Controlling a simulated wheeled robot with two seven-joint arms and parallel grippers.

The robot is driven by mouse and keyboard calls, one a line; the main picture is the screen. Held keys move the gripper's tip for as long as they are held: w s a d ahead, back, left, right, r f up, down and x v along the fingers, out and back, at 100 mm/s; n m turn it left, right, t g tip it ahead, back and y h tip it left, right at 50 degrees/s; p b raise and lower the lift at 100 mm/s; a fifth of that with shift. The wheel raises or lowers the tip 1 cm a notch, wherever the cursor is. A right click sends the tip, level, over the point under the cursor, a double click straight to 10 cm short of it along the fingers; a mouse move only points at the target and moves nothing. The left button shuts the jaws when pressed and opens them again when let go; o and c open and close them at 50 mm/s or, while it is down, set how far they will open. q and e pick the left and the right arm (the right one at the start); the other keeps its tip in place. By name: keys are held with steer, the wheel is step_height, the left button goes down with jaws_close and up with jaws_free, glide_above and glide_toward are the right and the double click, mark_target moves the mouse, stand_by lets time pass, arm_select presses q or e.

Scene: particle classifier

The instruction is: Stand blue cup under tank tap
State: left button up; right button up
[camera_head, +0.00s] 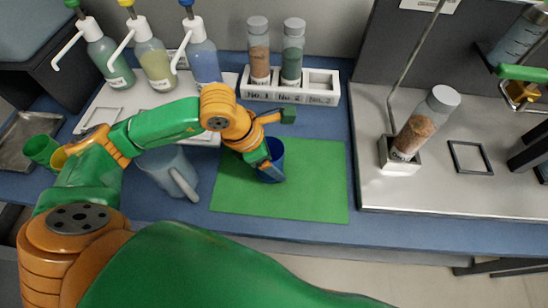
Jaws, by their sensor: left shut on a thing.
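The blue cup (277,153) is on or just above the green mat (315,190); I cannot tell whether its base touches. My left gripper (274,158) is shut on it, with the fingers hiding part of its side. The cup looks roughly upright. At the upper right is a clear graduated tank (519,37), cut by the picture edge. A tap with a green handle (523,73) and a brass-coloured body (522,92) shows below the tank. The cup is well left of the tap. My right gripper is not in view.
A steel tray (450,200) lies below the tap, with a square black frame (470,157) on it. A tilted particle bottle (428,122) stands in a holder at its left. A grey-blue jug (170,173), pump bottles (155,62) and a bottle rack (322,88) surround the mat.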

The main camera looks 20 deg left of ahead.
arm_select(q)
steer(key=shift+f, duration=0.1)
steer(key=shift+f, duration=0.15)
steer(key=o, duration=1.3)
